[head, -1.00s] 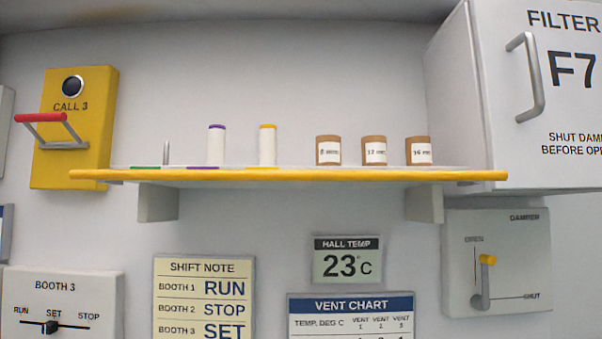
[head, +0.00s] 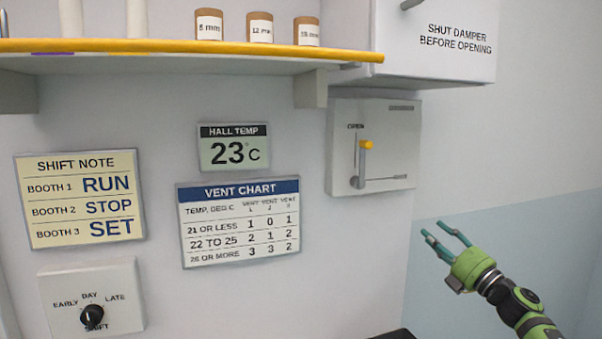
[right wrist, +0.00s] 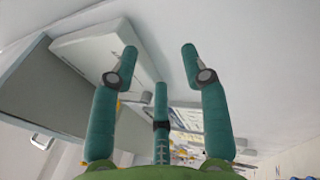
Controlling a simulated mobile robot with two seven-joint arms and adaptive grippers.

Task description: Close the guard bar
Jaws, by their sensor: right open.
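The yellow CALL 3 box with its red-gripped bar, which looks like the guard bar, is out of the head view at this moment. My right gripper (head: 432,228) is at the lower right of the head view, in front of the wall and below and right of the damper panel. It is open and empty. Its spread teal fingers also show in the right wrist view (right wrist: 160,48), with nothing between them. My left gripper is not in view.
The yellow-edged shelf (head: 190,48) crosses the upper left with labelled brown spools. The filter cabinet (head: 440,40) juts out at the top, above the damper panel (head: 373,150). A shift dial (head: 92,314) is at the lower left. The wall around my right gripper is bare.

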